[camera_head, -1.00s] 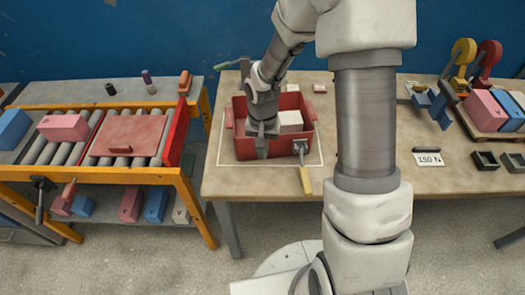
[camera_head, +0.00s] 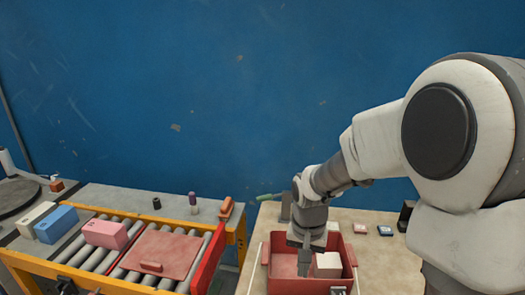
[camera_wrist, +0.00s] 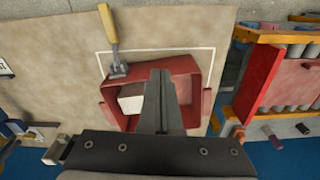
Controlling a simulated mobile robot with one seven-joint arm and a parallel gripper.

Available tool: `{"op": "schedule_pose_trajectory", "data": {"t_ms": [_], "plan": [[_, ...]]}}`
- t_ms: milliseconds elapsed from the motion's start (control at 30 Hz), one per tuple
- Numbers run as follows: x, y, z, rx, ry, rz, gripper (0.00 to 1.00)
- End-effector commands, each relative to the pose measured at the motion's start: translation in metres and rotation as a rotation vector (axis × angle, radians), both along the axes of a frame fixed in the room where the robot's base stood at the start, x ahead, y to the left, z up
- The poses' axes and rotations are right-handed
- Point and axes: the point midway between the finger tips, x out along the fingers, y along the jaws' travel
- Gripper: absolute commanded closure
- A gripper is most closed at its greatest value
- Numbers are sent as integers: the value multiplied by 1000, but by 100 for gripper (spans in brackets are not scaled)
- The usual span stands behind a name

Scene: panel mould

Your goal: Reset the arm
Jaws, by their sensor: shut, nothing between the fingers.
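My gripper (camera_head: 304,262) is over the red mould box (camera_head: 310,286) on the workbench, its fingers together and empty. In the wrist view my gripper (camera_wrist: 161,72) points down over the box (camera_wrist: 190,65). A white block (camera_head: 327,265) is inside the box, to the right of my fingers in the head view. The same block (camera_wrist: 131,100) shows left of the fingers in the wrist view. Whether the fingertips are inside or above the box rim I cannot tell exactly.
A tool with a yellow handle (camera_wrist: 108,25) lies by the box rim. The roller conveyor (camera_head: 85,258) with a pink block (camera_head: 106,234), a red plate (camera_head: 160,255) and a red end stop (camera_head: 209,260) stands to the left. A blue wall (camera_head: 230,90) is behind.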

Motion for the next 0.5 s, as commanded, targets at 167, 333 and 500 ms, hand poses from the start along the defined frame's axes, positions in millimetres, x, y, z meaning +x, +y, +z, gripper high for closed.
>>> {"op": "schedule_pose_trajectory", "data": {"t_ms": [167, 333, 500], "plan": [[-22, -11, 50, -28, -86, 57, 100], [-49, -20, 90, -49, -164, 113, 100], [-80, -26, 121, -62, -242, 167, 100]]}}
